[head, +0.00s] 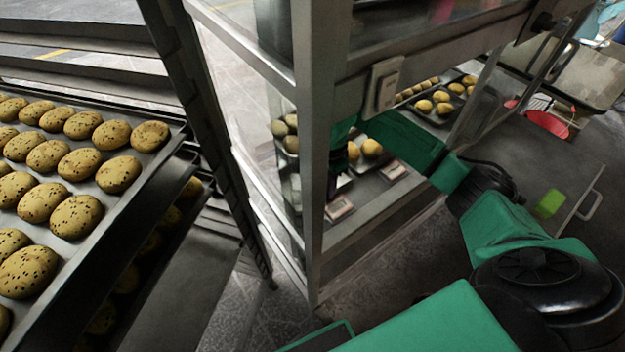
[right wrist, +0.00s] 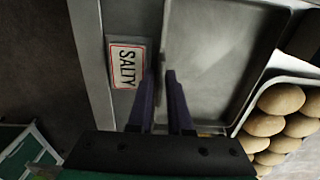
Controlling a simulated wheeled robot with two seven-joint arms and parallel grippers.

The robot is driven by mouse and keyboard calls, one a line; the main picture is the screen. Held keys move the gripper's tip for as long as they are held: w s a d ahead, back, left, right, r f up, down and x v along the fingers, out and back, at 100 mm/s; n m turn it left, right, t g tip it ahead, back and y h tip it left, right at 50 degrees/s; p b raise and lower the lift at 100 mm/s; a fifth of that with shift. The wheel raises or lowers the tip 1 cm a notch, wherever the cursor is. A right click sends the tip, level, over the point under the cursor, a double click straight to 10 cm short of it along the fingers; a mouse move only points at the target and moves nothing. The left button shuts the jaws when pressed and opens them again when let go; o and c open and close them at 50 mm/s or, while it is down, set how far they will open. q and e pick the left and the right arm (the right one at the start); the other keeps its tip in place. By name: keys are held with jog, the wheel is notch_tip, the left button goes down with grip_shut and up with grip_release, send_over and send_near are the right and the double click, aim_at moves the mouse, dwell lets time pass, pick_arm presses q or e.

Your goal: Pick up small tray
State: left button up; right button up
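The small tray (right wrist: 215,55) is grey and looks empty in the right wrist view, with a raised rim on its left side. My right gripper (right wrist: 161,78) has its two purple fingers close together at this left rim, with a narrow gap between them. Whether they press on the rim is not clear. A card reading SALTY (right wrist: 126,66) lies just left of the fingers. In the head view my right arm reaches into the glass cabinet, and the frame post hides much of the gripper. My left gripper is not in view.
The cabinet post (head: 322,130) stands close beside my right arm. Buns (right wrist: 278,115) sit on a tray right of the small tray. A rack tray (head: 150,180) with many seeded buns is at the left. A red bowl (head: 547,124) shows at the far right.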

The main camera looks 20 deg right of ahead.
jog(key=shift+f, duration=0.5)
grip_shut()
dwell(1.0)
